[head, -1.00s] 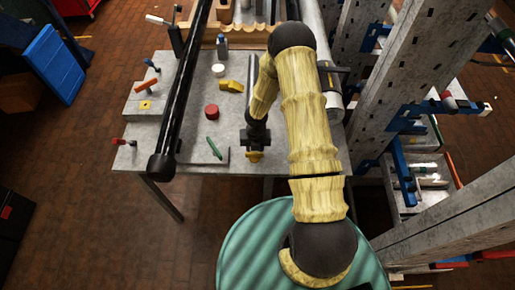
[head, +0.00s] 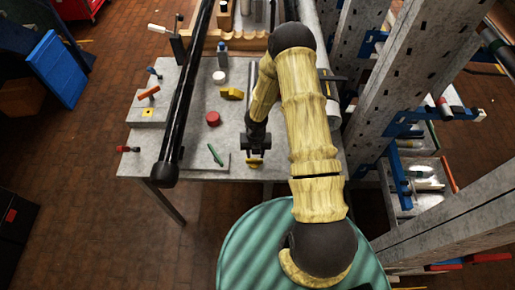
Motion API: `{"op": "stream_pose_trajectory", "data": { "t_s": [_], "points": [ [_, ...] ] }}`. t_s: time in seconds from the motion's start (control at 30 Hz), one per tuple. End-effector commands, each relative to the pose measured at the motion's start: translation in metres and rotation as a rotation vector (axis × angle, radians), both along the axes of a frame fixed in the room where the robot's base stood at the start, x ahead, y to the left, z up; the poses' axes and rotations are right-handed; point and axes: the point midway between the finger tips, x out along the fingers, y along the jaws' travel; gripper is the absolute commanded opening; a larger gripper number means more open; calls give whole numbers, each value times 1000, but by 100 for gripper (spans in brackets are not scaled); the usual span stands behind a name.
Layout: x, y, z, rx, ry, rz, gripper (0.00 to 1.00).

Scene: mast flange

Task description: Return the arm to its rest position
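My arm (head: 310,120), with pale yellow sleeves and black joints, rises from the front, bends at a black elbow at the top and comes back down to the left. My gripper (head: 254,163) hangs at its end over the right front part of the grey table, near its front edge. It has a dark body and a small yellow part at the tip. The fingers are too small and too hidden to tell whether they are open or shut, or whether anything is between them.
On the grey table (head: 190,135) lie a red disc (head: 213,118), a yellow block (head: 232,94), a white disc (head: 219,77) and a green stick (head: 215,153). A long black pole (head: 180,110) crosses the left side. Grey perforated uprights (head: 405,75) stand close on the right.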

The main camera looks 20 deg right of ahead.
Motion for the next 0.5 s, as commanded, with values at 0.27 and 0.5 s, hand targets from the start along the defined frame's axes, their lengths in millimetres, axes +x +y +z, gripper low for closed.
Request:
{"op": "stream_pose_trajectory", "data": {
  "t_s": [0.27, 0.5],
  "points": [
    [3, -1, 9, -2, -7, -3, 36],
    [4, -8, 9, -2, -10, -17, 36]
  ]
}}
